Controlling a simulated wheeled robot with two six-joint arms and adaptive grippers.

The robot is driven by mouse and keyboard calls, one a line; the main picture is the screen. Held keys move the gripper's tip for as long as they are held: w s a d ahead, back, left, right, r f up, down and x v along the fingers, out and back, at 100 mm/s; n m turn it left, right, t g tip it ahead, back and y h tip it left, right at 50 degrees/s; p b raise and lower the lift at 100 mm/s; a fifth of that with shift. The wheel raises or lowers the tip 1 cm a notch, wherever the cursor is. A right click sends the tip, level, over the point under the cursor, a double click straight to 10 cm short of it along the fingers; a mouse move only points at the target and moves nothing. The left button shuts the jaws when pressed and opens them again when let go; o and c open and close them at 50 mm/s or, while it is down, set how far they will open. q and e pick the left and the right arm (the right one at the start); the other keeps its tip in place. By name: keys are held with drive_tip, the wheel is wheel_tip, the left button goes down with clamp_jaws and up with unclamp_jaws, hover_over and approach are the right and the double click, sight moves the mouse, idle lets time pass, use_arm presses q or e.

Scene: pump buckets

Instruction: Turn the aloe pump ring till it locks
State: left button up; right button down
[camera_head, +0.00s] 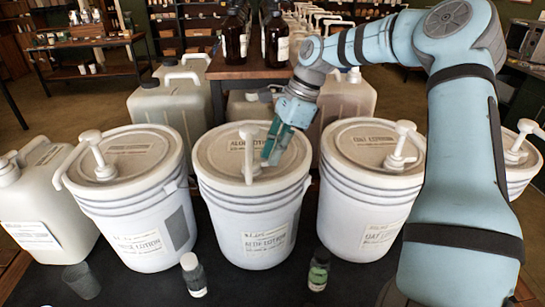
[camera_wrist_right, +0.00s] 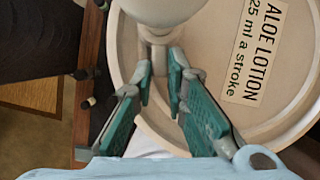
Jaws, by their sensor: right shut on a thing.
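The aloe bucket (camera_head: 255,222) is a white pail in the middle of the row, with a beige lid labelled ALOE LOTION. Its white aloe pump (camera_head: 249,150) stands upright on the lid. My right gripper (camera_head: 268,160) reaches down over the lid at the pump's right side. In the right wrist view, the gripper (camera_wrist_right: 160,70) has its two green-padded fingers on either side of the aloe pump ring (camera_wrist_right: 158,46), low under the pump head (camera_wrist_right: 165,8). The pump head and fingertips partly hide the ring, so its thread is not visible. My left gripper is not in view.
A similar bucket with a pump (camera_head: 130,195) stands on the left, and the oat lotion bucket (camera_head: 368,190) on the right. A small white-capped bottle (camera_head: 193,275) and a dark green bottle (camera_head: 319,270) stand in front. Jugs (camera_head: 168,108) crowd behind.

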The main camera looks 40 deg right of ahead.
drive_tip(key=shift+s+a+f+m+t+b, duration=0.1)
drive_tip(key=shift+s+a+m+t+b, duration=0.15)
drive_tip(key=shift+m+b, duration=0.3)
drive_tip(key=shift+s+a+m+t+b, duration=0.15)
drive_tip(key=shift+s+m+b, duration=0.15)
drive_tip(key=shift+m, duration=0.35)
drive_tip(key=shift+h, duration=0.3)
drive_tip(key=c, duration=1.6)
unclamp_jaws()
drive_tip(key=shift+w, duration=0.1)
drive_tip(key=shift+d, duration=0.1)
drive_tip(key=shift+d+r, duration=0.1)
drive_tip(key=shift+r, duration=0.35)
drive_tip(key=v, duration=1.1)
